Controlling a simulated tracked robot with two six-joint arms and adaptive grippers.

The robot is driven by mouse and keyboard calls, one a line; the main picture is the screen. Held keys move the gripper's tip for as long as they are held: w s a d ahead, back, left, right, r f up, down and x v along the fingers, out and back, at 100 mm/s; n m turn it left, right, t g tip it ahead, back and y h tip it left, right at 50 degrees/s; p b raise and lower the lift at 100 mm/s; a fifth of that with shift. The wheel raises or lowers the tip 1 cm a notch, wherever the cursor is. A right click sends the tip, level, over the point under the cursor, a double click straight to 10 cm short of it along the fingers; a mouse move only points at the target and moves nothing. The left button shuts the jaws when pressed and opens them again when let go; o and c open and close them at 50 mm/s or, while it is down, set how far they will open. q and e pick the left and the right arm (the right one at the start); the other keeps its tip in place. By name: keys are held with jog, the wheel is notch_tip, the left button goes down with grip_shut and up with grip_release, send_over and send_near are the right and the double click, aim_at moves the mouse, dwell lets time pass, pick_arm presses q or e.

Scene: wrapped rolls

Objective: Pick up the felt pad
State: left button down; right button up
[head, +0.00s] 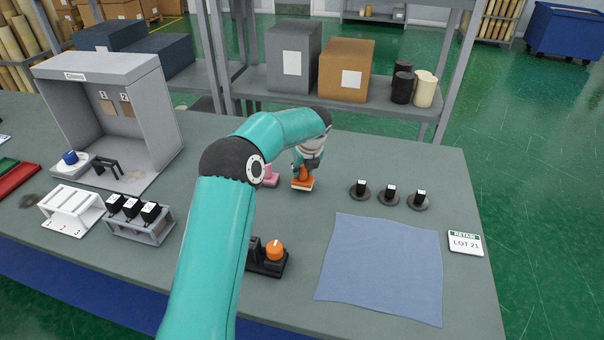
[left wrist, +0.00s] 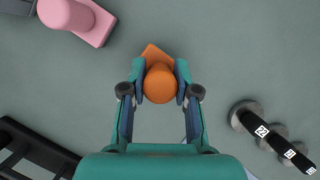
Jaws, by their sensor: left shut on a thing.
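The felt pad (head: 302,184) is a small orange block with a round knob-like handle and a pale underside. In the head view it is at the middle of the grey table, right of the pink block. My left gripper (head: 303,170) comes down on it from above. In the left wrist view the fingers (left wrist: 160,85) are shut on both sides of the orange handle of the pad (left wrist: 153,52). Whether the pad touches the table or is just above it, I cannot tell. My right gripper is not in view.
A pink block (head: 270,176) lies close left, partly behind my arm. Several black weights (head: 389,194) stand to the right. A blue cloth (head: 380,268) lies in front right, near a lot sign (head: 465,243). A black holder with an orange knob (head: 273,250) stands nearer.

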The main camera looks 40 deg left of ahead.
pick_arm(q)
notch_tip(320, 180, up, 10)
jog(key=shift+r+p, duration=0.1)
jog(key=shift+p, duration=0.25)
notch_tip(320, 180, up, 8)
jog(key=p, duration=0.2)
jog(key=shift+r+p, duration=0.2)
jog(key=shift+p, duration=0.15)
